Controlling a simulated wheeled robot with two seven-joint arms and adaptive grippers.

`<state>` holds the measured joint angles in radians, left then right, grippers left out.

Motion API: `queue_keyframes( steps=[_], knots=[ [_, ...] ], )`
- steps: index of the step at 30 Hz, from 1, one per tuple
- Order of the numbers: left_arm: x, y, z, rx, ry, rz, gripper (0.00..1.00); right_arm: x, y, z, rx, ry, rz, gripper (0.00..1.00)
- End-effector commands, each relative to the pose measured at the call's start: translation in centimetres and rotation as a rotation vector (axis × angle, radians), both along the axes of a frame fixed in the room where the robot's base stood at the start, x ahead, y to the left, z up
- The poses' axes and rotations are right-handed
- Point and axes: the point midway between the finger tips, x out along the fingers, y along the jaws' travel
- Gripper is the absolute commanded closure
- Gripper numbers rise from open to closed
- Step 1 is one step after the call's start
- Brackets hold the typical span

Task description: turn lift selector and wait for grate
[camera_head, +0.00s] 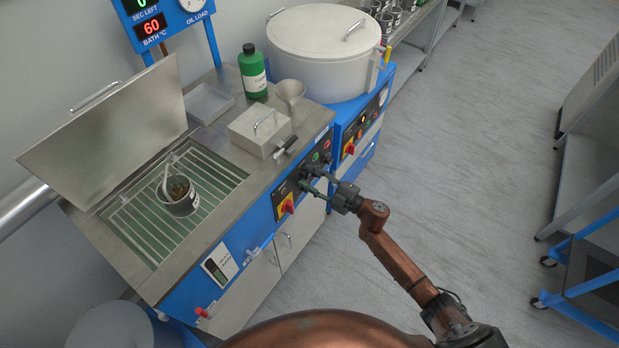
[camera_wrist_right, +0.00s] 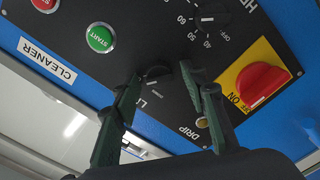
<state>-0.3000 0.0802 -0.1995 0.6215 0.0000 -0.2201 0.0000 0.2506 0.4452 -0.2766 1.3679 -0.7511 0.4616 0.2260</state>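The lift selector (camera_wrist_right: 157,74) is a small black knob on the cleaner's dark control panel. In the right wrist view it sits between the fingertips of my right gripper (camera_wrist_right: 162,88), which are apart with a gap beside the knob. In the head view my right gripper (camera_head: 311,180) is at the panel and hides much of the knobs. The grate (camera_head: 139,226) shows as metal bars in the open tank. A metal pot (camera_head: 183,204) with small brownish parts stands on it. My left gripper is out of view.
A red switch on yellow (camera_wrist_right: 262,83), a green START button (camera_wrist_right: 99,38) and a heat dial (camera_wrist_right: 205,20) surround the selector. The tank lid (camera_head: 108,128) stands open. A green bottle (camera_head: 253,72), funnel (camera_head: 290,92) and metal box (camera_head: 260,131) stand on the top.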

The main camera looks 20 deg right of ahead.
Motion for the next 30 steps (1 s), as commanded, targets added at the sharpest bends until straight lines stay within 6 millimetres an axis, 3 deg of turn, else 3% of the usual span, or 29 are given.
queue_keyframes(
  steps=[5,21,30],
  knots=[
    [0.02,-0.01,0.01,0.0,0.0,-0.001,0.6,-0.01,-0.01,-0.01,0.0,0.0,0.0,0.62],
    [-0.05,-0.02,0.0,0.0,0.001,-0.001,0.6,-0.03,-0.04,-0.04,0.0,0.001,-0.001,0.99],
    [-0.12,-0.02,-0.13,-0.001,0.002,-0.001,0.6,-0.05,-0.04,-0.1,-0.019,-0.014,-0.001,1.0]
  ],
)
